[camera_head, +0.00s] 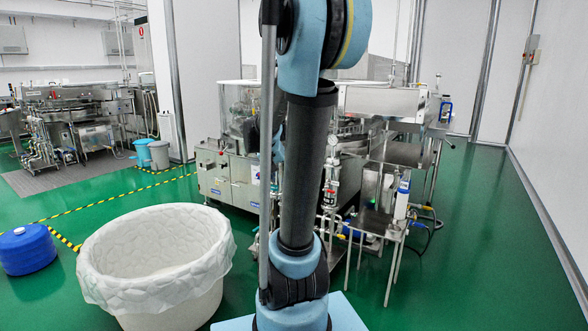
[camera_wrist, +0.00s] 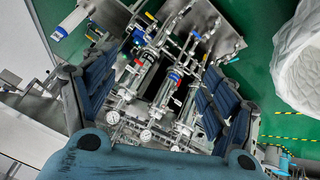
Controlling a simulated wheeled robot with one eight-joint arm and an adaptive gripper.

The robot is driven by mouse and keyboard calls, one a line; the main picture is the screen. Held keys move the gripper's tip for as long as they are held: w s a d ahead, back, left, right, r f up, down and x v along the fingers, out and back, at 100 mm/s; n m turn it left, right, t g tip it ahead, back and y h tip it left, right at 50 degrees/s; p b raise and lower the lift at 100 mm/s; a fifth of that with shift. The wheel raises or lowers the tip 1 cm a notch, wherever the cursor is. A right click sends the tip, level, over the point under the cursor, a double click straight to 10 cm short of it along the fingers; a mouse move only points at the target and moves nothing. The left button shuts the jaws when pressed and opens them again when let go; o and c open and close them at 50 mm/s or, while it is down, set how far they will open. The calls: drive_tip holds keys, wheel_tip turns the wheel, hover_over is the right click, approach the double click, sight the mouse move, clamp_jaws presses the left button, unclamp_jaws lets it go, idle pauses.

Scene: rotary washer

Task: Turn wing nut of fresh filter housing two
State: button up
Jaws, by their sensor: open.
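My gripper (camera_wrist: 152,100) shows in the wrist view with its two dark blue fingers wide apart and nothing between them. Beyond the gap stand two steel filter housings. One housing (camera_wrist: 143,80) has a red mark, and the other (camera_wrist: 174,88) has a blue band. Both appear tilted because the wrist view is turned. A housing (camera_head: 331,190) with a red mark also shows in the head view, just right of my arm. I cannot tell which one is housing two. The wing nuts are too small to make out.
Pressure gauges (camera_wrist: 146,135) and pipes crowd around the housings. The steel washer (camera_head: 222,165) stands behind my arm. A lined white bin (camera_head: 158,255) and a blue drum (camera_head: 27,250) stand at the left. Green floor (camera_head: 480,230) is clear at the right.

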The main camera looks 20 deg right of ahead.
drive_tip(key=w+d+f+m+t+h, duration=0.15)
drive_tip(key=w+d, duration=0.25)
drive_tip(key=w, duration=0.9)
drive_tip(key=w+d+m+t+h, duration=0.1)
drive_tip(key=w+d+m+h, duration=0.2)
drive_tip(key=w, duration=1)
drive_tip(key=w+d+f+t+h, duration=0.3)
drive_tip(key=w+f+t, duration=0.1)
drive_tip(key=w+f, duration=1.3)
drive_tip(key=shift+m, duration=0.35)
drive_tip(key=x, duration=0.5)
drive_tip(key=r+x, duration=0.1)
drive_tip(key=x, duration=1.1)
drive_tip(key=shift+w+r, duration=0.4)
drive_tip(key=shift+w, duration=0.1)
drive_tip(key=shift+a, duration=0.1)
drive_tip(key=c, duration=1.1)
